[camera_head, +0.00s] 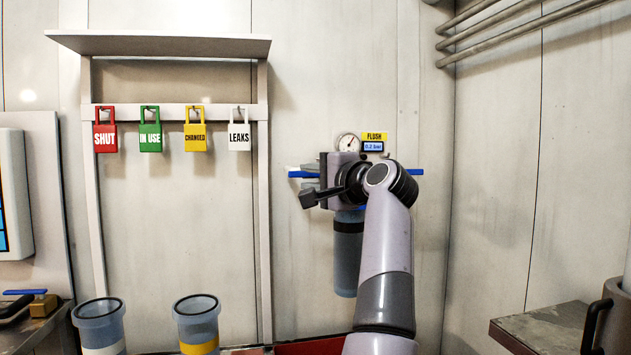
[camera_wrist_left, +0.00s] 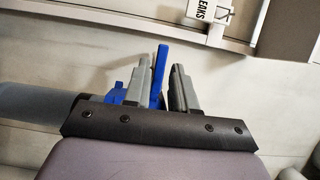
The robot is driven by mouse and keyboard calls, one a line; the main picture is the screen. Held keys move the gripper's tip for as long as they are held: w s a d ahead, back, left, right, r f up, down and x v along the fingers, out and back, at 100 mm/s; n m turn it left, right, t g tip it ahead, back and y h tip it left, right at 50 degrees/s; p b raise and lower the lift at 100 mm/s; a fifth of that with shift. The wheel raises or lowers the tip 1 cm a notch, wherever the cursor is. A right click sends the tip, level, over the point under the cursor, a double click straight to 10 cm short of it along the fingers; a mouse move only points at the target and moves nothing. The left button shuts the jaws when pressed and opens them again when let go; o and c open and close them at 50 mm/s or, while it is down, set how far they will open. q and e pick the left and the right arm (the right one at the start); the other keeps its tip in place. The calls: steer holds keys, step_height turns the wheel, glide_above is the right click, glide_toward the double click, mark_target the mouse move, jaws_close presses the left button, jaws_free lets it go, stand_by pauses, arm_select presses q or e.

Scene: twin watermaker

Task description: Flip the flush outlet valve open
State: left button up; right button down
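The flush station hangs on the wall in the head view, with a grey-blue filter housing (camera_head: 348,262), a round gauge (camera_head: 348,142) and a yellow FLUSH label (camera_head: 375,137) with a small display. A blue valve handle (camera_head: 295,174) sticks out level on its left, and another (camera_head: 415,171) on its right. My left gripper (camera_head: 308,176) is at the left handle, one finger above and one below. In the left wrist view the blue handle (camera_wrist_left: 157,78) stands between the two grey fingers (camera_wrist_left: 162,88), with narrow gaps beside it. My forearm and wrist hide much of the station. My right gripper is not in view.
A rack with red, green, yellow and white tags (camera_head: 195,130) stands to the left. Two clear cups (camera_head: 98,322) (camera_head: 196,318) are below it. A bench (camera_head: 545,332) with a dark-handled container is at the lower right. Pipes run along the upper right wall.

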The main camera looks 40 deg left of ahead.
arm_select(q)
steer(key=shift+s+d, duration=0.25)
steer(key=shift+d, duration=0.45)
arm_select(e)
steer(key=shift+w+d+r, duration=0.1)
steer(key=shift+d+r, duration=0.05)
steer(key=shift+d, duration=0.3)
